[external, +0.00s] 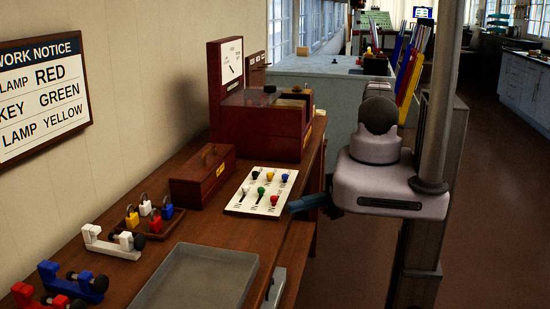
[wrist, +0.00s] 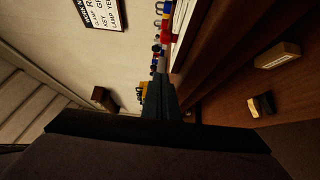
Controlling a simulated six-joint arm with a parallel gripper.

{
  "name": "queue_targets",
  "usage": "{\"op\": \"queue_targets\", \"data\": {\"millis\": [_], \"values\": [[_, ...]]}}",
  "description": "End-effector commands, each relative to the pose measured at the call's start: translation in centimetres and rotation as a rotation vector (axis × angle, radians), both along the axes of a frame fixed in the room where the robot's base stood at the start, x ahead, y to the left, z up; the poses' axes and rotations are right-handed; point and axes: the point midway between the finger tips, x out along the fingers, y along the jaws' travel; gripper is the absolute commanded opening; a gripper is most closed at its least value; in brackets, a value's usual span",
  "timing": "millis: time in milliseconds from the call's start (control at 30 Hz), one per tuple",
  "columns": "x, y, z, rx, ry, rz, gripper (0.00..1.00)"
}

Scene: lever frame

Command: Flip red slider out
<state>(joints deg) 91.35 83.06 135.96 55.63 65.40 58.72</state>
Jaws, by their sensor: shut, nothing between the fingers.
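A white panel (external: 236,207) lies on the wooden bench in the external view, with several small coloured knobs on dark stems. A red knob (external: 274,199) is in its near row at the right, with a green knob (external: 261,190) beside it. My gripper (external: 291,207) is shut and empty. It points left, with its tips close to the panel's right edge near the red knob; I cannot tell if they touch.
Coloured padlocks (external: 144,208), a grey tray (external: 196,280) and coloured clamps (external: 70,282) are at the near left.

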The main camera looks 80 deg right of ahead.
Motion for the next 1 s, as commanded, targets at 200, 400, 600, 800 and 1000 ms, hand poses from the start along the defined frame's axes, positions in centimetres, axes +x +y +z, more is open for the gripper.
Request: {"op": "queue_targets", "data": {"millis": [200, 400, 600, 800, 1000], "values": [[1.6, -1.2, -0.1, -0.004, 0.000, 0.005, 0.00], [2.7, -2.0, 0.0, -0.001, 0.000, 0.002, 0.00], [3.2, -2.4, 0.0, -0.002, -0.001, 0.000, 0.00], [3.2, -2.4, 0.0, -0.001, -0.001, -0.001, 0.00], [3.3, -2.9, -0.1, -0.002, -0.002, -0.002, 0.00]]}}
